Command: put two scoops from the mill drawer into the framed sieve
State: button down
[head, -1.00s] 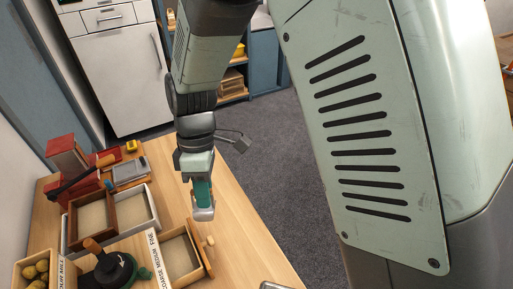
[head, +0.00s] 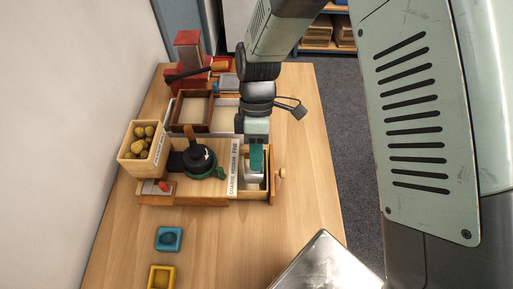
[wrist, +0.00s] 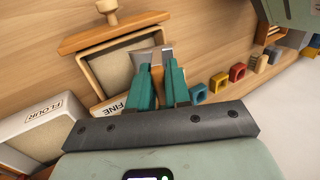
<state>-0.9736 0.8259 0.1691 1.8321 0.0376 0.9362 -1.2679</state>
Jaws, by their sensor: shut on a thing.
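My gripper (head: 256,168) is over the open mill drawer (head: 271,188), its teal fingers pointing down. In the wrist view my gripper (wrist: 162,58) is shut on the scoop, whose tan handle (wrist: 157,78) shows between the fingers. The scoop's metal part (head: 253,179) is low at the drawer; whether it holds meal is hidden. The drawer (wrist: 118,41) has pale meal in it. The framed sieve (head: 174,113), a brown wooden frame with a beige inside, is behind the mill (head: 197,160), at the white flour tray (head: 228,103).
A crate (head: 131,166) of chestnuts stands left of the mill. A red machine (head: 188,45) and a grey device (head: 229,84) are at the back. A blue block (head: 169,239), a yellow block (head: 161,276) and a metal tray (head: 325,262) are in front. The table's right strip is clear.

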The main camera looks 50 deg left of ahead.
aim_at(256, 172)
notch_tip(256, 172, down, 2)
jog(key=shift+w+a+f+g, duration=0.1)
jog(key=shift+a+f+g, duration=0.05)
jog(key=shift+f+g, duration=0.15)
jog(key=shift+f, duration=0.25)
jog(key=shift+f+t+y, duration=0.3)
jog(key=shift+f+t, duration=0.2)
jog(key=shift+f, duration=0.25)
jog(key=shift+s+d+f+t+y, duration=0.15)
jog(key=shift+f+t+y, duration=0.15)
jog(key=shift+t+y, duration=0.2)
jog(key=shift+s+d+f+t+y, duration=0.1)
jog(key=shift+f+t+y, duration=0.2)
jog(key=shift+t+y, duration=0.15)
jog(key=shift+w+a+f+t+y, duration=0.2)
jog(key=shift+w+a+t+y, duration=0.3)
jog(key=shift+w+a, duration=0.4)
jog(key=shift+s+d+r+t+y, duration=0.1)
jog(key=shift+s+d+t+y, duration=0.15)
jog(key=shift+s+d, duration=0.05)
jog(key=shift+r+t+y, duration=0.2)
jog(key=shift+t+y, duration=0.1)
jog(key=shift+s+d+r, duration=0.1)
jog(key=shift+d+r, duration=0.05)
jog(key=shift+r, duration=1.75)
jog(key=shift+s+d+r, duration=0.1)
jog(key=shift+r, duration=1.8)
